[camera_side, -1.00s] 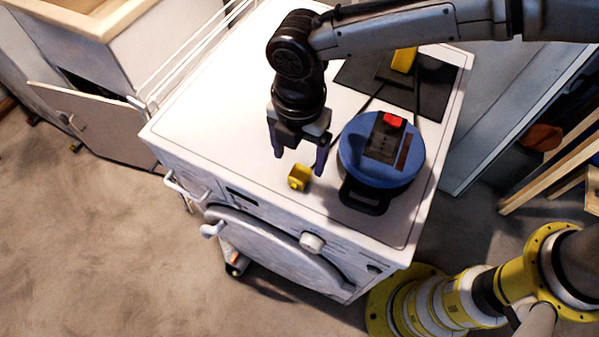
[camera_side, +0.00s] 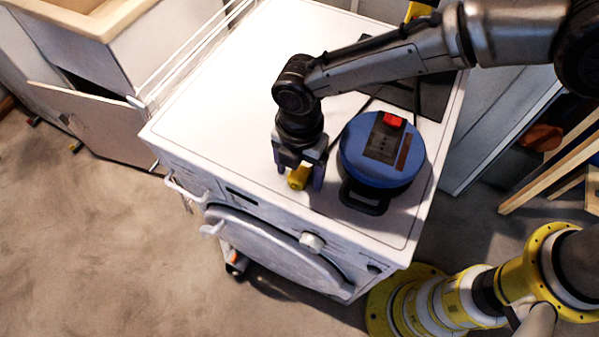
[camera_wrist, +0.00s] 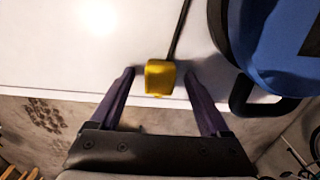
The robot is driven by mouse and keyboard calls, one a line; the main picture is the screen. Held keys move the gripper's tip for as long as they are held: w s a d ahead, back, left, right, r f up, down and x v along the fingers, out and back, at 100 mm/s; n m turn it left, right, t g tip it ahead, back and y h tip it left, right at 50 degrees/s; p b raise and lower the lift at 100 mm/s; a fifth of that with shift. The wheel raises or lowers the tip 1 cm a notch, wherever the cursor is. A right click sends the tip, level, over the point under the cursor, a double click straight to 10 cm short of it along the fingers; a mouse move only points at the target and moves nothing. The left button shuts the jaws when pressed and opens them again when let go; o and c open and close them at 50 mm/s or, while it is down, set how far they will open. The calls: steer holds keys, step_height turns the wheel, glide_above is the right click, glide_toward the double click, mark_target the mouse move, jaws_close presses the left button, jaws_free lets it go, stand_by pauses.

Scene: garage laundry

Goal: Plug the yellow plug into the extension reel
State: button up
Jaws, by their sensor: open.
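The yellow plug (camera_side: 299,177) sits on the white machine top near its front edge. My gripper (camera_side: 298,184) is open and lowered over it, with one finger on each side of the plug. In the wrist view the plug (camera_wrist: 160,77) lies between the spread fingertips (camera_wrist: 159,74), with a gap on both sides, and its dark cord runs away upward. The blue extension reel (camera_side: 368,167) lies just right of my gripper, with a dark socket panel and a red switch on top. The reel (camera_wrist: 268,45) also shows at the right of the wrist view.
The reel's black handle (camera_side: 364,199) is close to the right finger. A dark mat (camera_side: 432,98) lies at the back right, with a yellow object (camera_side: 418,10) behind my arm. The machine top (camera_side: 230,110) is clear to the left.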

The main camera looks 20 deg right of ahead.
mark_target(303, 174)
jaws_close()
stand_by(0.5)
steer(key=shift+r, duration=0.2)
steer(key=shift+r, duration=0.25)
steer(key=r, duration=0.3)
steer(key=shift+s+d+r, duration=0.2)
steer(key=shift+d, duration=0.05)
steer(key=s+d+r, duration=0.8)
steer(key=d, duration=0.2)
steer(key=shift+s+d+r, duration=0.2)
steer(key=shift+s+r, duration=0.05)
steer(key=shift+r, duration=0.15)
